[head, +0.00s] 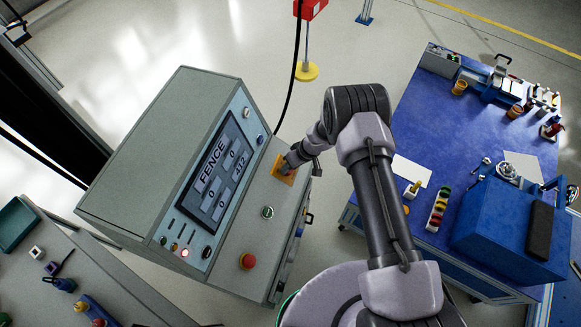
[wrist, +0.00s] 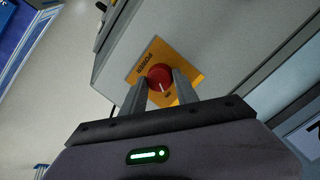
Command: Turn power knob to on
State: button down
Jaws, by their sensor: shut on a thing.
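The power knob (wrist: 160,77) is a round red knob with a white pointer line, on a yellow-orange plate (wrist: 186,90) in the wrist view. The plate bears the word POWER and a small mark near the pointer's end. In the head view the plate (head: 285,169) sits on the sloped desk of a grey control console (head: 150,150), and my arm hides the knob. My gripper (wrist: 160,80) has one finger on each side of the knob and is shut on it. The pointer line points down and slightly right in the wrist view.
On the console desk are a green button (head: 267,212) and a red button (head: 248,261). The panel has a screen (head: 217,175) reading FENCE. A blue workbench (head: 440,120) with tools and parts stands to the right.

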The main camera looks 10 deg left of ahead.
jog(key=shift+m, duration=0.3)
dwell(0.4)
jog(key=c, duration=0.9)
grip_release()
jog(key=p+v, duration=0.2)
jog(key=v, duration=1.5)
jog(key=shift+w+d+r, duration=0.1)
jog(key=shift+w+d, duration=0.05)
jog(key=shift+d, duration=0.05)
